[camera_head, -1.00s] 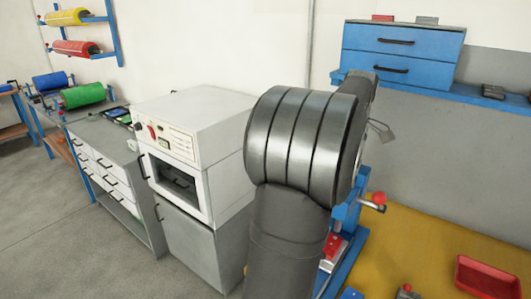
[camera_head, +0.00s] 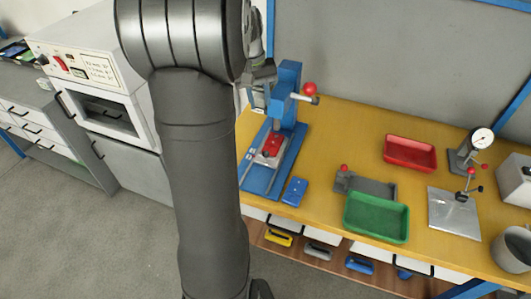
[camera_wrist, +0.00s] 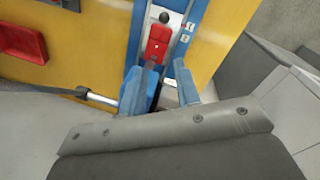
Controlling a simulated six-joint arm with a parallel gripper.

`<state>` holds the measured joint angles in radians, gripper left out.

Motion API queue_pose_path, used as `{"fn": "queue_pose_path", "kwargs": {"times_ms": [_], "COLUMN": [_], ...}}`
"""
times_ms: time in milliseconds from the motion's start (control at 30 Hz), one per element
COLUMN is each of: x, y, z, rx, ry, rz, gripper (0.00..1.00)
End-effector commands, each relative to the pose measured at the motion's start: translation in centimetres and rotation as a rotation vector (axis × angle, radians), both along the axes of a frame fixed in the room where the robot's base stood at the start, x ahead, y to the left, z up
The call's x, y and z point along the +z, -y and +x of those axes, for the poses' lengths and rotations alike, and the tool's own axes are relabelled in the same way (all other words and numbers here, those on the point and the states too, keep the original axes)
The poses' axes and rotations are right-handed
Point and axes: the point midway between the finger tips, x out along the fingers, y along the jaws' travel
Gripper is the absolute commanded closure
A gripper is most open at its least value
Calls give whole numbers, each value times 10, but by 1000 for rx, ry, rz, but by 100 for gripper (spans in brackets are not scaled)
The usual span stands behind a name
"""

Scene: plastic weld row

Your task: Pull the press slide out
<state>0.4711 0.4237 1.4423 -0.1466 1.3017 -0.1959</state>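The blue press (camera_head: 288,82) stands on the yellow bench, with a red-knobbed lever (camera_head: 309,91) on its right side. In the head view my arm mostly hides my gripper, which is beside the press column, above the slide and apart from the knob.
A small blue block (camera_head: 295,191) lies beside the press base. A red tray (camera_head: 409,153), a green tray (camera_head: 376,218), a gauge stand (camera_head: 467,155) and a grey cup (camera_head: 513,249) are to the right. A white oven (camera_head: 95,85) stands left.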

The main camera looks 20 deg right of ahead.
Motion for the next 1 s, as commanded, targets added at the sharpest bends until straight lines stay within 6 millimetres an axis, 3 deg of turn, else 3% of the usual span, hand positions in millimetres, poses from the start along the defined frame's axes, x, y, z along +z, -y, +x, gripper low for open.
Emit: {"fn": "queue_pose_path", "kwargs": {"times_ms": [233,567,1000], "x": [-28,-53,-146], "y": [-18,-18,-3], "z": [-8,-12,-23], "rx": [-283,-351,-351], "ry": [17,22,22], "rz": [-65,-78,-76], "gripper": [70,70,70]}}
